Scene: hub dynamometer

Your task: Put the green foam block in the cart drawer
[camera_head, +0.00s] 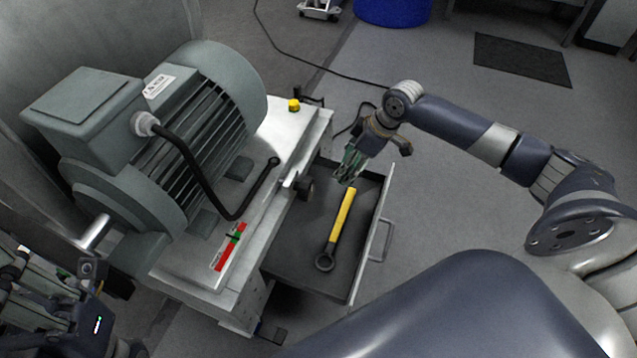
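The cart drawer (303,240) is pulled open, with a grey handle (379,240) on its right side. My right gripper (348,174) points down over the far end of the drawer. Its fingers look greenish; I cannot tell whether a green block is between them. A small green patch (237,236) shows on a red and white strip (224,256) on the cart top; I cannot tell if it is foam. No other green block is clear. My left gripper (22,280) is at the lower left, beside the cart, partly cut off by the picture edge.
A wrench with a yellow handle (341,215) lies in the drawer. A large grey motor (170,130) with a black cable fills much of the cart top (285,125). A yellow button (294,105) sits at the cart's far end.

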